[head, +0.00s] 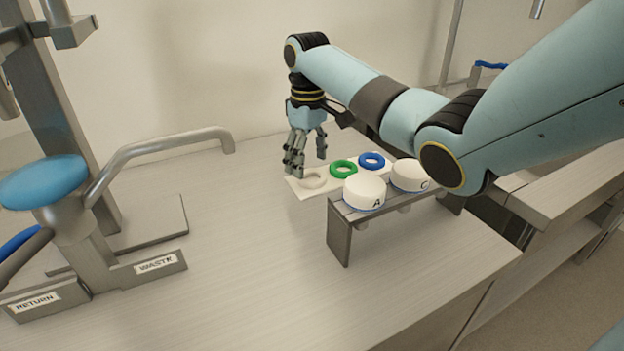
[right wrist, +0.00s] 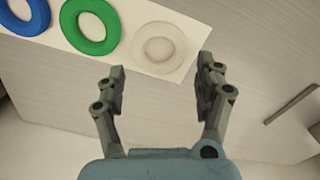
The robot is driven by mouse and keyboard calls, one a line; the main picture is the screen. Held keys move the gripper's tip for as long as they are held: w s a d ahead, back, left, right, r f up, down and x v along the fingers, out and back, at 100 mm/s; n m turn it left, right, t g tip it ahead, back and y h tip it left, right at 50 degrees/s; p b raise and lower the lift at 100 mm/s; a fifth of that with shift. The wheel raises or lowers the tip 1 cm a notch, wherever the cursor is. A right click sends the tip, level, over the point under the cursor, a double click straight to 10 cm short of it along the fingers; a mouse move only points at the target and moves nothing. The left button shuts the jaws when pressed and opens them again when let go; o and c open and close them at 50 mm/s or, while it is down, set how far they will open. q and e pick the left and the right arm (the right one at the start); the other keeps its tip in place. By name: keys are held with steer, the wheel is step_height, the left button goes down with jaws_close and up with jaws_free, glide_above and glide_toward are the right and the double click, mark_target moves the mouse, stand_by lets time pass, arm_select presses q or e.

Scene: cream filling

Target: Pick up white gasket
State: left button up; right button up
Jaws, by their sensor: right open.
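The white gasket (head: 313,181) is a pale ring lying at the left end of a white mat (head: 298,191) on the bench. In the right wrist view the white gasket (right wrist: 158,49) lies at the end of the mat (right wrist: 185,68), ahead of the open fingers and roughly in line with the gap between them. My right gripper (head: 306,165) hangs fingers-down just behind the gasket, apart from it. In the right wrist view the right gripper (right wrist: 160,90) is open with nothing between its fingers. My left gripper is not in view.
A green ring (head: 343,168) and a blue ring (head: 371,160) share the mat. A metal rack (head: 340,235) with white lidded containers A (head: 365,193) and C (head: 409,177) stands in front. A bent pipe (head: 165,143) and blue-topped fixture (head: 45,182) are left. The front bench is clear.

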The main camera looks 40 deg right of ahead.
mark_target(309, 180)
steer(key=shift+s+f, duration=0.1)
steer(key=shift+f, duration=1.45)
steer(key=c, duration=0.8)
steer(key=shift+r, duration=0.1)
